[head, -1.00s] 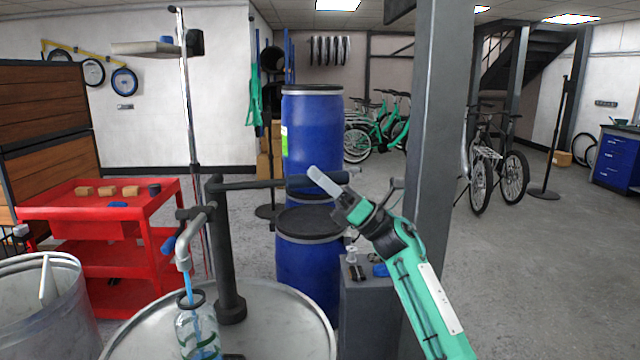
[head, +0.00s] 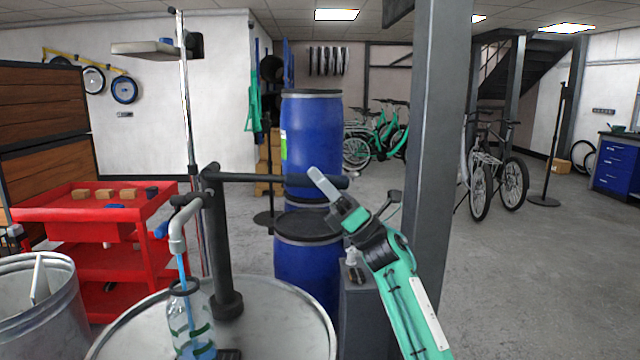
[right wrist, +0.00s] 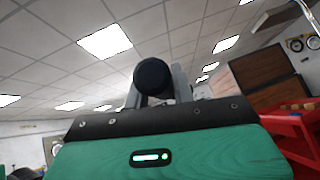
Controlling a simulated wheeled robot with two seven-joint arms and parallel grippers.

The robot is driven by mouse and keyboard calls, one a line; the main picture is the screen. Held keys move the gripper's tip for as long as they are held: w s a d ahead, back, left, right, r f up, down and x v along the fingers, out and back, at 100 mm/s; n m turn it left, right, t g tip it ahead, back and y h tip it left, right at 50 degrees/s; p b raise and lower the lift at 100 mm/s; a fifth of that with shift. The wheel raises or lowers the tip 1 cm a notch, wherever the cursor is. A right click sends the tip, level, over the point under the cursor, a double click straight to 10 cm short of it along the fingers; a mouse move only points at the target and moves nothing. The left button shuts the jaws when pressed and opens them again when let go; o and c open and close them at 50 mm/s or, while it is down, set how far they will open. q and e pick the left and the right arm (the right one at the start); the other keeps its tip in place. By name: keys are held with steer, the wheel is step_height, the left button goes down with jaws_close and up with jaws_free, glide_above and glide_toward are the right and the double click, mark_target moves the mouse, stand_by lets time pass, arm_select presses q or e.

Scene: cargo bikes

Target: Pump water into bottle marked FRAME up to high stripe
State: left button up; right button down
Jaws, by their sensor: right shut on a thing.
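A clear bottle (head: 191,318) with dark green bands stands on the drum top under the pump spout (head: 178,232). A blue water stream runs from the spout into its neck. Blue water shows low in the bottle, below the bands; no FRAME marking is readable. The black pump post (head: 222,245) carries a long, nearly level handle (head: 262,178). My right gripper (head: 331,187) is shut on the handle's far right end. The handle's round dark end (right wrist: 153,77) shows between the fingers in the right wrist view. My left gripper is not in view.
The pump stands on a pale metal drum lid (head: 275,300). Blue barrels (head: 311,130) stand behind, and a grey pillar (head: 438,150) rises close to my right arm. A red cart (head: 95,235) and an open grey bin (head: 40,300) are at left.

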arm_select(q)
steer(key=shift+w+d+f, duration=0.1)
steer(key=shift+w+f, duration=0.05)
arm_select(e)
steer(key=shift+a+f, duration=0.1)
steer(key=shift+f, duration=0.25)
steer(key=c, duration=1.2)
jaws_free()
steer(key=shift+o, duration=0.2)
steer(key=shift+r, duration=0.1)
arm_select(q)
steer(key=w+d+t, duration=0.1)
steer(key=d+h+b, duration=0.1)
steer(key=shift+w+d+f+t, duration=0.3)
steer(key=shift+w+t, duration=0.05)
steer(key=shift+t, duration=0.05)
arm_select(e)
steer(key=v, duration=1.4)
